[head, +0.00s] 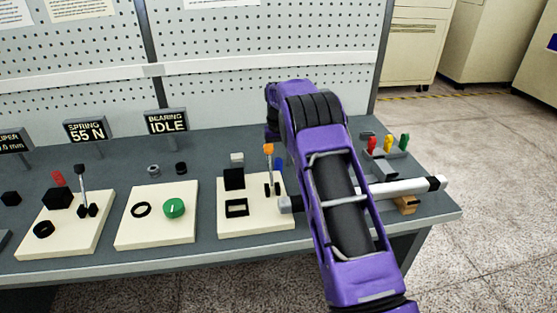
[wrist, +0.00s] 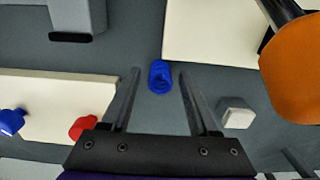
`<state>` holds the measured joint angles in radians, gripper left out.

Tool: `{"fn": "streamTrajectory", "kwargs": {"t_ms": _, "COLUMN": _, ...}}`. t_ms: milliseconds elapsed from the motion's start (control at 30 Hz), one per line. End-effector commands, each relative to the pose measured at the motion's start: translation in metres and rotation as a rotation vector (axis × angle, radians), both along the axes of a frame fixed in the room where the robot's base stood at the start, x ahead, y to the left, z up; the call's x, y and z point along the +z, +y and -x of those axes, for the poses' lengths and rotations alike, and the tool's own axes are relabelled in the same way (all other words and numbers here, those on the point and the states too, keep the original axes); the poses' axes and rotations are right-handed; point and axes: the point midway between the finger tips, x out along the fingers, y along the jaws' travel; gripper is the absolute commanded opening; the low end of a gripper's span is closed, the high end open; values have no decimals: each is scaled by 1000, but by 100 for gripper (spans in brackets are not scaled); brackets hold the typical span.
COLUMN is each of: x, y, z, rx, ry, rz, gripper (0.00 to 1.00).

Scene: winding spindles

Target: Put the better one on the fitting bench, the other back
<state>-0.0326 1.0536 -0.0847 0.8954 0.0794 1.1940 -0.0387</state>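My gripper (wrist: 160,76) is open in the wrist view, its two dark fingers apart. A small blue ribbed piece (wrist: 160,77) shows between the fingertips, over the grey bench top; nothing is clamped, and I cannot tell its height against the fingers. In the head view a bit of blue (head: 278,165) shows beside my purple arm, which hides my gripper. The signs read "SPRING 55 N" (head: 86,131) and "BEARING IDLE" (head: 167,122); the left sign (head: 12,142) is cut off, ending "mm". I cannot tell which things are the two to compare.
An orange-topped lever (head: 268,149) stands close to my gripper, also in the wrist view (wrist: 292,60). A pale block (wrist: 237,112) lies right of the fingers. Cream boards carry a green knob (head: 174,208) and black parts. A grey rack (head: 390,153) holds red, yellow and green pieces.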

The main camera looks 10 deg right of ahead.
Motion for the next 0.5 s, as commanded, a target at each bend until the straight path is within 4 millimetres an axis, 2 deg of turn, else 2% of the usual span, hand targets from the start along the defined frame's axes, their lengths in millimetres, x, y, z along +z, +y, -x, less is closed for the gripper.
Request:
{"fn": "streamTrajectory", "kwargs": {"t_ms": 267, "x": 1, "y": 0, "z": 0, "rx": 0, "ry": 0, "rz": 0, "gripper": 62}}
{"fn": "streamTrajectory", "kwargs": {"t_ms": 367, "x": 8, "y": 0, "z": 0, "rx": 0, "ry": -1, "rz": 0, "gripper": 62}}
{"fn": "streamTrajectory", "kwargs": {"t_ms": 500, "x": 31, "y": 0, "z": -1, "rx": 0, "ry": -3, "rz": 0, "gripper": 62}}
